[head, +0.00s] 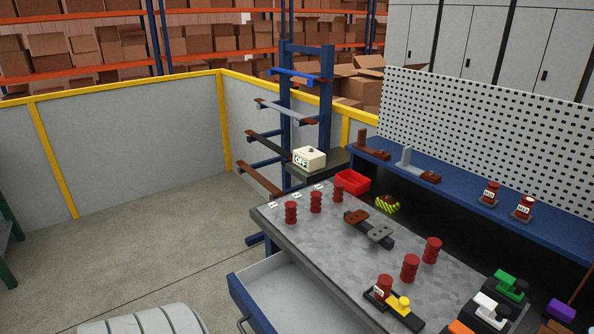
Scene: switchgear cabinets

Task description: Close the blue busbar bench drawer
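The blue busbar bench drawer (267,287) sticks out from under the left front side of the bench and stands open. Its blue front panel (246,303) faces lower left, with a grey handle (243,324) partly cut by the bottom edge of the head view. The visible part of its pale grey inside is empty. The bench (330,262) has a grey top above the drawer. Neither of my grippers shows in the head view.
A rack (284,120) stands behind.

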